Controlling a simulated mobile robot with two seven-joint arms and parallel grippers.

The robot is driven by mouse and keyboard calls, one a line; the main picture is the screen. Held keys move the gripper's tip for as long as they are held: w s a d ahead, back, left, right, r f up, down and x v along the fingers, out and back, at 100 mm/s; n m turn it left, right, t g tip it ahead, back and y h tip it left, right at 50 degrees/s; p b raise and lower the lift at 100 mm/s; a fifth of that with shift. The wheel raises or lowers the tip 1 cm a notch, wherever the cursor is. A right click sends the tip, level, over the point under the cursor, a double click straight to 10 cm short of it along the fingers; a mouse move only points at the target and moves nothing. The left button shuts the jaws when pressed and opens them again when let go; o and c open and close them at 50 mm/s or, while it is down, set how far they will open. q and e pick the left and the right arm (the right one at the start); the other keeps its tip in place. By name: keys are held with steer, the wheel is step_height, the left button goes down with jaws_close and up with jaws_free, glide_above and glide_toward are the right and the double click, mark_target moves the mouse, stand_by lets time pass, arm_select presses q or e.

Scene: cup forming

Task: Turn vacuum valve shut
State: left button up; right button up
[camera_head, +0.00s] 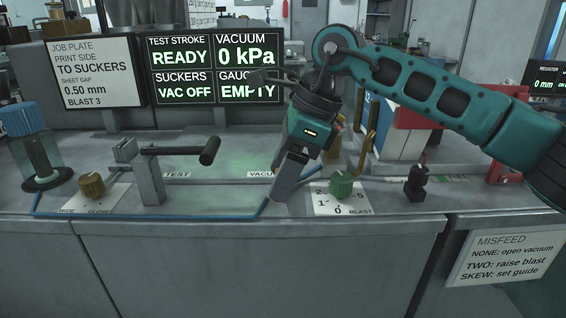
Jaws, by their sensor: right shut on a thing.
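My right gripper (284,188) reaches down from the teal right arm to the counter, in the middle of the head view. It is shut at the spot marked by the partly covered "VACU..." label (260,174). The vacuum valve is hidden behind the fingers, so its handle angle cannot be seen. The screen (216,68) reads vacuum 0 kPa, suckers VAC OFF, test stroke READY. My left gripper is not in view.
A green blast knob (341,184) on a white dial plate stands close right of the gripper. A black-handled test lever (180,151), a brass knob (92,184) and a blue-capped jar (37,150) stand left. A small black fitting (416,182) stands further right.

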stand_by(0.5)
steer(key=o, duration=1.1)
steer(key=shift+c, duration=0.2)
steer(key=shift+r, duration=0.1)
steer(key=p+v, duration=0.2)
steer(key=v, duration=1)
steer(key=shift+d+r, duration=0.25)
steer(key=shift+r, duration=0.1)
